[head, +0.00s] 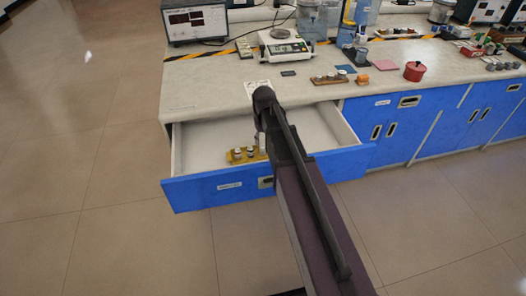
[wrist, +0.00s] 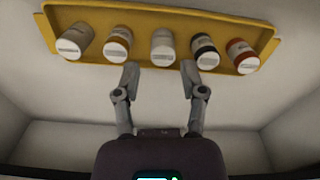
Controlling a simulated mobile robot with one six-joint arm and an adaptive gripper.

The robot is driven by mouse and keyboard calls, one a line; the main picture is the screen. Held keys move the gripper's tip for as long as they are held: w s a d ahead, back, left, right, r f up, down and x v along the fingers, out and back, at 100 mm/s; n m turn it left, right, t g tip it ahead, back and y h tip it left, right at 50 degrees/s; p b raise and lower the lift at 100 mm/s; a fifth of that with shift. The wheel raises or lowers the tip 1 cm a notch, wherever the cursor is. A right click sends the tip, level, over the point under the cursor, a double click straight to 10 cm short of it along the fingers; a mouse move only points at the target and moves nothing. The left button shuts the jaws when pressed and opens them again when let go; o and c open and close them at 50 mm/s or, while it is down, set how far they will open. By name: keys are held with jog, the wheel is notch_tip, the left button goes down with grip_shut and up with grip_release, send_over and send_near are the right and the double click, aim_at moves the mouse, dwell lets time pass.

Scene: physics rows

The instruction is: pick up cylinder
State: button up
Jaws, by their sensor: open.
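Several small cylindrical bottles stand in a yellow tray (wrist: 141,35) inside the open drawer. In the wrist view they form a row: a plain white-capped one (wrist: 75,41) at left, an orange-banded one (wrist: 117,43), a pale one (wrist: 163,46) in the middle, a black-banded one (wrist: 205,50) and a red-orange one (wrist: 242,55) at right. I cannot tell which is the named cylinder. My gripper (wrist: 159,68) is open and empty, its fingertips on either side of the pale middle bottle's near end, apart from it.
The drawer's blue front (head: 215,189) and pale side walls surround the tray. The worktop (head: 215,90) above holds a balance (head: 285,47), a wooden block rack (head: 329,79) and a red pot (head: 415,71). The drawer floor left of the tray is clear.

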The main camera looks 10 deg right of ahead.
aim_at(263, 146)
jog(key=shift+f, duration=0.1)
jog(key=shift+a+f+b, duration=0.15)
jog(key=shift+f+b, duration=2.4)
jog(key=shift+b, duration=0.05)
jog(key=c, duration=0.7)
